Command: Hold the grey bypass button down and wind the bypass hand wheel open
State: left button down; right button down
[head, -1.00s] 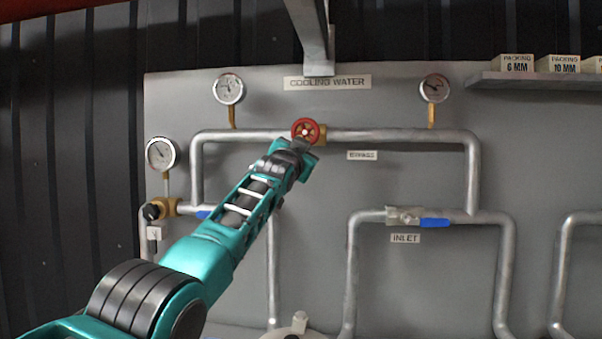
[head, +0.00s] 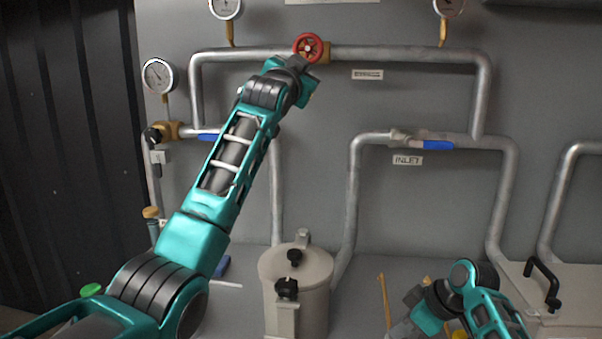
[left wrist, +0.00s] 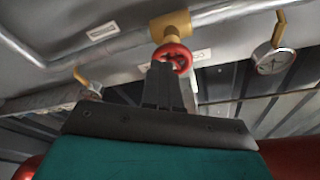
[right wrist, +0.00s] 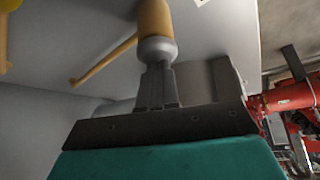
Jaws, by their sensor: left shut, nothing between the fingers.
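The red bypass hand wheel (head: 308,47) sits on a brass valve (head: 324,53) in the upper pipe. My left gripper (head: 299,62) is shut and empty, with its tips at the lower edge of the wheel. In the left wrist view the closed fingers (left wrist: 161,68) overlap the wheel (left wrist: 174,57); contact is unclear. My right gripper (head: 422,296) is low at the right. In the right wrist view its fingers (right wrist: 158,68) look shut, tips against or just before a rounded grey end (right wrist: 158,48) on a yellow-brown cylinder. I cannot tell whether this is the bypass button or whether it is pressed.
A blue-handled inlet valve (head: 436,145) is right of centre. A beige canister (head: 296,268) with black knobs stands below the pipes. A thin yellow rod (head: 384,302) is left of my right gripper. A pale box (head: 562,290) with a black handle is at the right.

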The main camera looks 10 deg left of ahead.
dwell(0.3)
pick_arm(q)
jog(key=w+a+r+n+g+y, duration=0.1)
jog(key=w+a+n+g+y, duration=0.1)
jog(key=w+n, duration=0.3)
jog(key=n, duration=0.2)
jog(key=shift+w+r+n+y, duration=0.2)
jog(key=shift+w+n+y, duration=0.05)
jog(key=shift+n+y, duration=0.05)
dwell(0.8)
jog(key=shift+a, duration=0.1)
dwell(0.5)
jog(key=shift+s+a+f, duration=0.1)
jog(key=shift+s+f, duration=0.1)
jog(key=shift+s, duration=0.75)
jog(key=shift+s+d+f, duration=0.1)
jog(key=shift+s+f, duration=0.05)
jog(key=shift+s, duration=0.75)
jog(key=shift+s+a+f, duration=0.1)
jog(key=shift+s+f, duration=0.1)
jog(key=shift+s, duration=0.75)
